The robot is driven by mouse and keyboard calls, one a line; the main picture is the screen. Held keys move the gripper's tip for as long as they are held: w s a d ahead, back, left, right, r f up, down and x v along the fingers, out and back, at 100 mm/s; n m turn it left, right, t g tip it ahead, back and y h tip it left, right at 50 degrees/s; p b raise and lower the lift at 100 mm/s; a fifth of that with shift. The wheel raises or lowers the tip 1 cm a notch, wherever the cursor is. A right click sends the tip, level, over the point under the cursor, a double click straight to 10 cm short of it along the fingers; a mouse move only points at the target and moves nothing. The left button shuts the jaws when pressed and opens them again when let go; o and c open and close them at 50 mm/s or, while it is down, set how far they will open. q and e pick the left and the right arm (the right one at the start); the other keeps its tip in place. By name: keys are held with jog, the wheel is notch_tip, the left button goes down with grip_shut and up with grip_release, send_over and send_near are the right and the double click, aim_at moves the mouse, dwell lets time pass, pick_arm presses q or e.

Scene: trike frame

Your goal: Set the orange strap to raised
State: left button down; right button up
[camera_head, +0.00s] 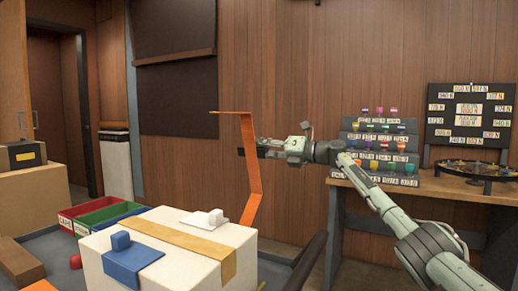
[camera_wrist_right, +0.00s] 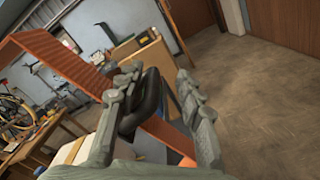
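The orange strap (camera_head: 252,178) stands upright behind the white box (camera_head: 160,278), with its top end bent over to the left. It also shows large at the upper left of the right wrist view (camera_wrist_right: 60,58). My right gripper (camera_head: 243,152) reaches in from the right at the strap's mid-height, its dark tip showing just left of the strap. In the right wrist view its fingers (camera_wrist_right: 158,85) are spread apart, with a black loop-shaped part and some orange between them. I cannot tell whether they touch the strap. My left gripper is not in view.
The box top has a blue clip (camera_head: 132,262), a white clip (camera_head: 205,219) and a tan band (camera_head: 178,236). Red and green bins (camera_head: 110,214) stand at its left. A wooden bench with a stepped display rack (camera_head: 345,142) is at the right, behind my right arm.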

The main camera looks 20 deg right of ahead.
jog(key=v, duration=1.2)
